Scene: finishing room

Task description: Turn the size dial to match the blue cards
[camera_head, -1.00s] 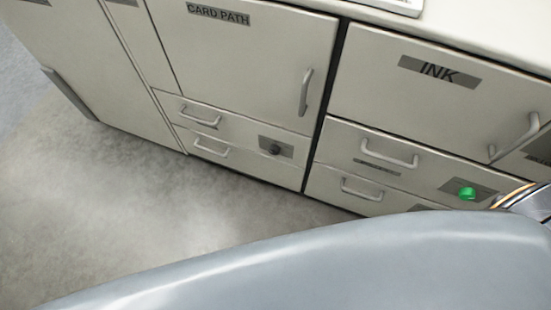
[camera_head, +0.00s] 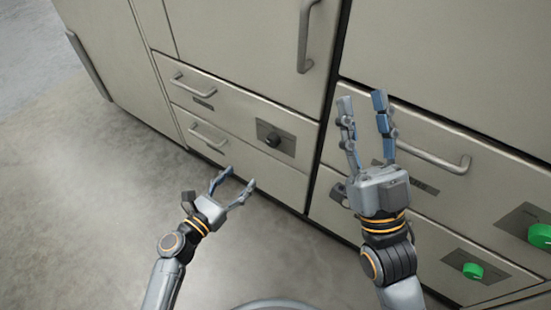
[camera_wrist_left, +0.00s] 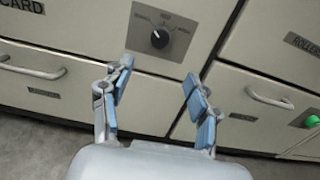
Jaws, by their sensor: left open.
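A black dial (camera_head: 272,140) sits on a grey plate on a drawer front left of the cabinet seam. In the left wrist view the dial (camera_wrist_left: 159,38) has a white pointer mark and several labels around it, too small to read surely. My left gripper (camera_head: 234,178) is open and empty, below and left of the dial and apart from it. My right gripper (camera_head: 362,98) is open and empty in front of the drawers to the right. No blue cards are in view.
Green knobs (camera_head: 473,270) and (camera_head: 540,235) sit on the right-hand drawers. Bar handles, such as the left drawer handle (camera_head: 190,88) and right drawer handle (camera_head: 434,158), stick out from the fronts. The floor (camera_head: 90,210) at the left is clear.

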